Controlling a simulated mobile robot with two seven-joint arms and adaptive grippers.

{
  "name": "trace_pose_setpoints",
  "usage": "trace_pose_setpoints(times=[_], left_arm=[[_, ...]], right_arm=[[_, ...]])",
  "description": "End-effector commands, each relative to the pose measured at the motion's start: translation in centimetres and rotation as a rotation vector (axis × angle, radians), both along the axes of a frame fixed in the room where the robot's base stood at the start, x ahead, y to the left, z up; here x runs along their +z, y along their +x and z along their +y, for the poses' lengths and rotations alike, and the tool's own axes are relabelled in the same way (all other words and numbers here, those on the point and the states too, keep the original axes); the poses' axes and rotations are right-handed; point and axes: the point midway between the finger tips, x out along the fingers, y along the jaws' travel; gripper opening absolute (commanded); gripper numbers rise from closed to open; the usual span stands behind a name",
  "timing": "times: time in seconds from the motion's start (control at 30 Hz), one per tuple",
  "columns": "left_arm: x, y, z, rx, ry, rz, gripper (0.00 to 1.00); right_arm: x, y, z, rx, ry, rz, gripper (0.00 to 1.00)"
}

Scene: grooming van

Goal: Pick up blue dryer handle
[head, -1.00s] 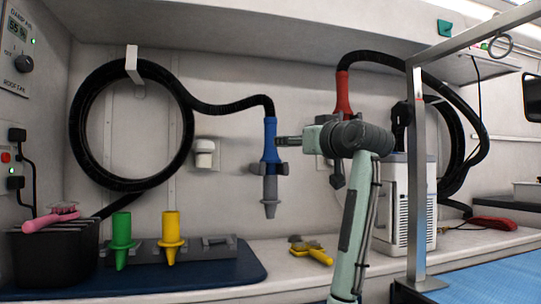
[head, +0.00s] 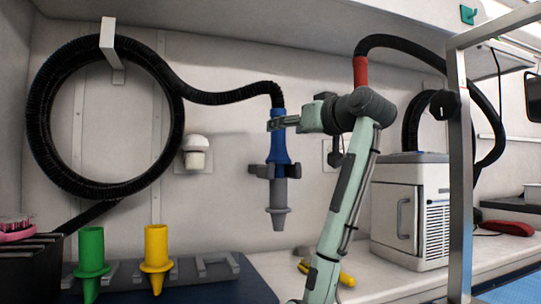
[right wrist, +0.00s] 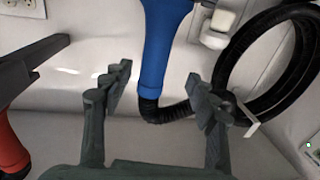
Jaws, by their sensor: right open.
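The blue dryer handle (head: 279,152) hangs upright in a grey holder (head: 262,171) on the back wall, with a grey nozzle (head: 278,218) below it and a black hose at its top. My right gripper (head: 280,123) is at the handle's upper part in the head view. In the right wrist view the blue handle (right wrist: 160,45) lies between the two spread fingers of the open gripper (right wrist: 158,82), with gaps on both sides. I cannot tell whether a finger touches it. My left gripper is not in view.
A coiled black hose (head: 40,110) hangs at left. A red handle (head: 360,71) hangs right of my gripper and also shows in the right wrist view (right wrist: 12,150). Green (head: 91,250) and yellow (head: 156,245) nozzles stand below. A metal post (head: 459,180) stands at right.

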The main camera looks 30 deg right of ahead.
Motion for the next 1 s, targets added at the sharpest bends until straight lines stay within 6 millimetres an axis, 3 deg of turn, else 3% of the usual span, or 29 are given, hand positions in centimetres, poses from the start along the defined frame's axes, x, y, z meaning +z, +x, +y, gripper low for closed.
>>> trace_pose_setpoints(times=[0.5, 0.8, 1.0], left_arm=[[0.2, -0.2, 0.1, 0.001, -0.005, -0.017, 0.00], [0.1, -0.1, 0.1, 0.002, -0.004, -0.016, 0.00], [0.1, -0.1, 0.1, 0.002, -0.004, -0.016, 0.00]], right_arm=[[-0.3, 6.5, -1.3, 0.002, 0.002, 0.001, 0.59], [-0.3, 7.2, -1.3, 0.000, 0.000, 0.000, 0.59], [-0.3, 7.2, -1.4, 0.000, 0.000, 0.000, 0.36]])
